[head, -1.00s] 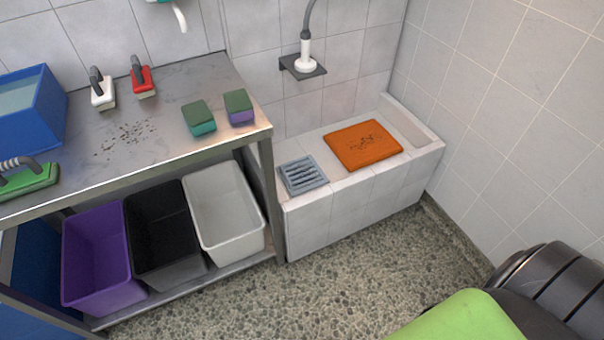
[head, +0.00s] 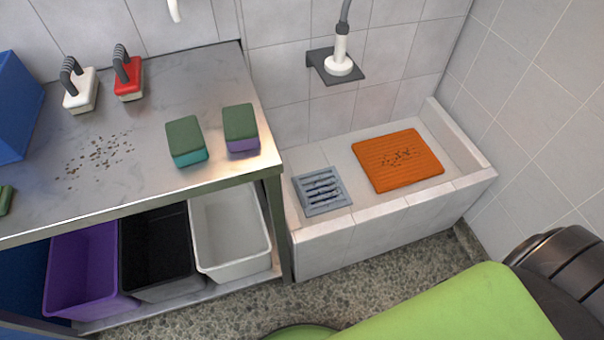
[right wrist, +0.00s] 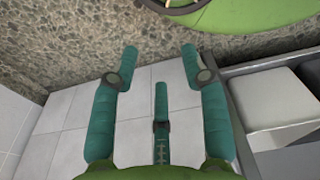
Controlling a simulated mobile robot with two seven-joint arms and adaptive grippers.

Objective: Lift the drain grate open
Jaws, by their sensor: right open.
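The drain grate (head: 322,190) is a grey square with slats, lying flat at the left end of the white tiled wash trough (head: 390,208). It looks closed, with dark marks on its slats. My right gripper (right wrist: 160,66) shows only in the right wrist view, its teal fingers spread apart and empty. White tiles and speckled floor show beyond the fingers; the grate is not in that view. My left gripper is in neither current view.
An orange mat (head: 398,160) lies right of the grate. The steel table (head: 120,190) edges close on the grate's left, above a white bin (head: 230,232). A shower head on a wall bracket (head: 336,70) is behind. The space above the grate is clear.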

